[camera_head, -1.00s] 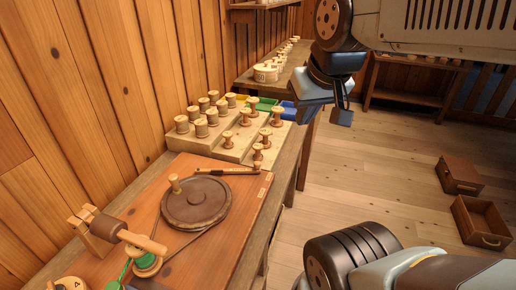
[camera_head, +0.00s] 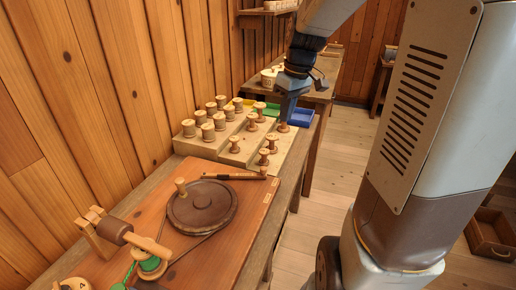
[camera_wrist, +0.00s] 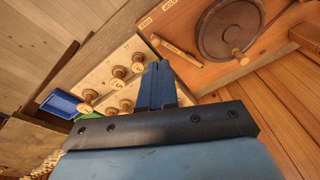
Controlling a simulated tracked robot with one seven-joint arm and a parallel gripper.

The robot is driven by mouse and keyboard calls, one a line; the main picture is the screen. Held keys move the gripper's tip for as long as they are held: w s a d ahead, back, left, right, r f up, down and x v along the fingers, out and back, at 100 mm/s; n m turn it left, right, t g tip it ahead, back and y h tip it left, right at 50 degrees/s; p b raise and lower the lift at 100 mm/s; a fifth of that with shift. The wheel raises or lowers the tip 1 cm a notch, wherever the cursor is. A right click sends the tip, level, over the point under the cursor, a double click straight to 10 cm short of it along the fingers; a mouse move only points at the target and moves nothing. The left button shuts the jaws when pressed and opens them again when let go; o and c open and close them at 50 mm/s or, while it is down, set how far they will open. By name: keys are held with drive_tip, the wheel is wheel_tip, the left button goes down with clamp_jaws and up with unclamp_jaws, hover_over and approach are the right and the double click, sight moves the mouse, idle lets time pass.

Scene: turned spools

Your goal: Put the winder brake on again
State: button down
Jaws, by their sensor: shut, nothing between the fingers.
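The winder's dark round wheel (camera_head: 202,205) lies on the reddish wooden board (camera_head: 228,250), with a pale upright knob. A slim lever (camera_head: 233,176), which looks like the brake, lies beside the wheel's far edge; I cannot tell whether it touches the wheel. The lever (camera_wrist: 178,50) and wheel (camera_wrist: 232,28) also show in the wrist view, with small labels near the lever's knobbed end. My gripper (camera_head: 284,124) is shut and empty, pointing down over the right side of the spool rack, apart from the lever. In the wrist view its fingers (camera_wrist: 160,72) are together.
The stepped rack (camera_head: 232,150) holds several wooden spools close to my gripper. Blue (camera_head: 301,117), green and yellow trays stand behind it. A spool with green thread (camera_head: 151,264) sits at the board's near left. The plank wall (camera_head: 110,90) bounds the left side.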

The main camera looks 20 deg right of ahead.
drive_tip(key=w+d+f+n+g+y, duration=0.1)
drive_tip(key=w+d+f+n+y, duration=0.1)
drive_tip(key=w+d+f, duration=0.2)
drive_tip(key=w+d+f+n+g+y, duration=0.1)
drive_tip(key=w+d+f+n+y, duration=0.1)
drive_tip(key=w+f, duration=0.7)
wheel_tip(320, 180, down, 2)
drive_tip(key=shift+d+n+y, duration=0.4)
drive_tip(key=shift+d+y, duration=0.4)
drive_tip(key=shift+d, duration=0.05)
drive_tip(key=shift+a+f, duration=0.1)
drive_tip(key=x, duration=0.9)
drive_tip(key=shift+s+a+f, duration=0.2)
drive_tip(key=shift+s+a, duration=0.3)
drive_tip(key=shift+a, duration=0.05)
drive_tip(key=shift+s+a+f, duration=0.2)
drive_tip(key=shift+s+a, duration=0.3)
drive_tip(key=shift+s, duration=0.05)
drive_tip(key=shift+s+a+f, duration=0.1)
drive_tip(key=shift+s+a, duration=0.35)
